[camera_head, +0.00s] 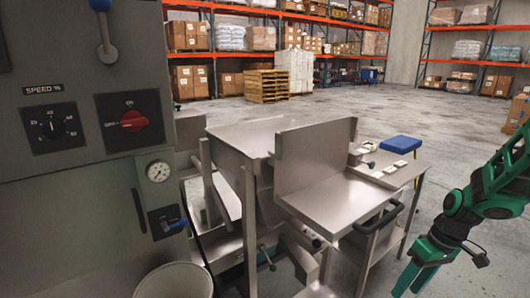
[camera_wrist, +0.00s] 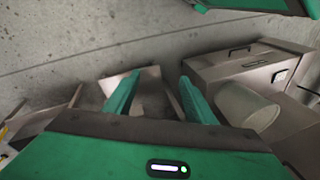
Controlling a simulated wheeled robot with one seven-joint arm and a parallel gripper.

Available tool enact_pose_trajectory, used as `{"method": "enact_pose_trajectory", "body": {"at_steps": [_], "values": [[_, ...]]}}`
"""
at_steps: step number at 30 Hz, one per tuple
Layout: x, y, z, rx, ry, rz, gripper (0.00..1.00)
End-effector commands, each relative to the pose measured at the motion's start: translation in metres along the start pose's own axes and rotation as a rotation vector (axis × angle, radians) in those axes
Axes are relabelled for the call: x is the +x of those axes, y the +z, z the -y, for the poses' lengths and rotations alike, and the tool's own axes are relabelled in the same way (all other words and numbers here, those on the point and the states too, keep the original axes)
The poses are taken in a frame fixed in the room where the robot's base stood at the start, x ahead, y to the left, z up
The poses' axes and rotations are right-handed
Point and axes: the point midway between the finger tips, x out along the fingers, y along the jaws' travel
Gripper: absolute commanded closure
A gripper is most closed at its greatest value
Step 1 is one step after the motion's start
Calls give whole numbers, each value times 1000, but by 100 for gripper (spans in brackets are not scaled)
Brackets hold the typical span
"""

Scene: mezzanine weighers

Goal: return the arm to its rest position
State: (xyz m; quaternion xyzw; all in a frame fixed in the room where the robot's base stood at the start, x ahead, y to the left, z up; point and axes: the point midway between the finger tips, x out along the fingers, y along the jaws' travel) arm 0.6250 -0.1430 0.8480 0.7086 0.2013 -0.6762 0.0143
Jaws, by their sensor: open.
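My green arm (camera_head: 496,187) comes in from the right edge in the head view, bent, with the wrist lower than the elbow. My gripper (camera_head: 411,279) hangs at the lower right, fingers pointing down and to the left. It is clear of the steel bench to its left. In the wrist view, the two green fingers of my gripper (camera_wrist: 155,97) stand apart with nothing held between them. Beyond them lie the steel machinery and concrete floor.
A grey control cabinet (camera_head: 70,190) with dials fills the left. A steel hopper and tray (camera_head: 335,195) stand mid-view; a white bin (camera_head: 174,282) is at lower left. A blue stool (camera_head: 401,144) stands behind the bench. Open concrete floor (camera_head: 455,125) lies behind my arm, before racks.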

Motion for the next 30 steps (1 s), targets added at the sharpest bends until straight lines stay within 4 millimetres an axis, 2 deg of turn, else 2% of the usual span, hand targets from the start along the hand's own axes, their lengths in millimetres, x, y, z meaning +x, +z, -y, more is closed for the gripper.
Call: {"method": "enact_pose_trajectory", "body": {"at_steps": [1,6,15,21,24,30], "values": [[-14,9,4,38,31,7,50],[-52,48,13,211,120,33,50],[-106,123,39,538,232,20,50],[-124,168,58,739,262,-6,50],[-128,183,64,806,266,-17,50],[-130,196,68,862,266,-23,50]]}}
